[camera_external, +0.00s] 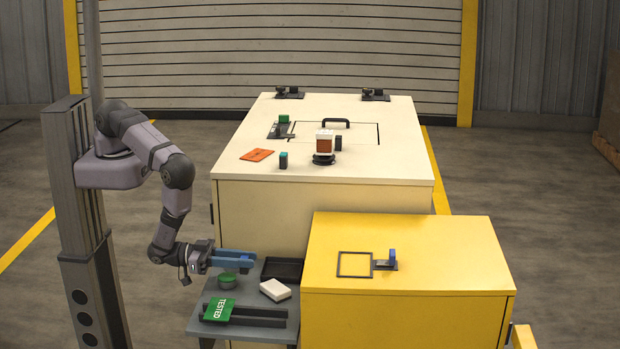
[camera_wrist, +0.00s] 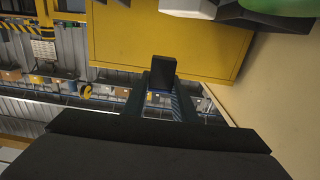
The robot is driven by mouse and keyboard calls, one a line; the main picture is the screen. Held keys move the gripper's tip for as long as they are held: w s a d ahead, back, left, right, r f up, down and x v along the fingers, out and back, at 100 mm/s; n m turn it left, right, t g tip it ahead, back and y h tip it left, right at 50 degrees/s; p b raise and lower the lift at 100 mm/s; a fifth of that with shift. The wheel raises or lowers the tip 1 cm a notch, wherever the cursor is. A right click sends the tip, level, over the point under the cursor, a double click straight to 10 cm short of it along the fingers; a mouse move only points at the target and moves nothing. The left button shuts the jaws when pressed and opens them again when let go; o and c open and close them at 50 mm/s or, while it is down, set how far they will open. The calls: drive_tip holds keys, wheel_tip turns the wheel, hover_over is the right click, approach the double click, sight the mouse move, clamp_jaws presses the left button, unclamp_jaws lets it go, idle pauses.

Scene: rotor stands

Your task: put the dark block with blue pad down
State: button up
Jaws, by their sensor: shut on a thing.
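My gripper (camera_external: 252,259), with blue fingers, reaches out level above the small grey side table. In the wrist view its two fingers (camera_wrist: 162,88) are shut on a dark block (camera_wrist: 163,69), held at the tips. A little blue shows below the block between the fingers, but I cannot tell its shape. In the outside view the held block cannot be made out at the fingertips. The grey table (camera_external: 246,291) is below the gripper, and the held block is clear of it.
The grey table bears a black tray (camera_external: 282,270), a white box (camera_external: 275,290), a green round container (camera_external: 227,281) and a green TESTED card (camera_external: 218,310). A yellow cabinet (camera_external: 440,255) stands right, with a black square outline (camera_external: 341,264) and a blue-topped piece (camera_external: 392,256). A cream cabinet (camera_external: 390,155) stands behind.

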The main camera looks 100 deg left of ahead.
drive_tip(key=shift+s+d+r, duration=0.1)
drive_tip(key=shift+s+r, duration=0.2)
drive_tip(key=shift+s, duration=0.2)
drive_tip(key=shift+s+r, duration=0.25)
drive_tip(key=shift+s, duration=0.25)
drive_tip(key=b, duration=0.5)
hover_over(239, 298)
wheel_tip(239, 298, down, 6)
drive_tip(key=shift+w+r, duration=0.1)
drive_tip(key=shift+r, duration=0.1)
drive_tip(key=shift+f+b, duration=0.6)
drive_tip(key=shift+f, duration=1.6)
drive_tip(key=shift+f, duration=0.15)
drive_tip(key=o, duration=0.8)
drive_tip(key=shift+c, duration=0.2)
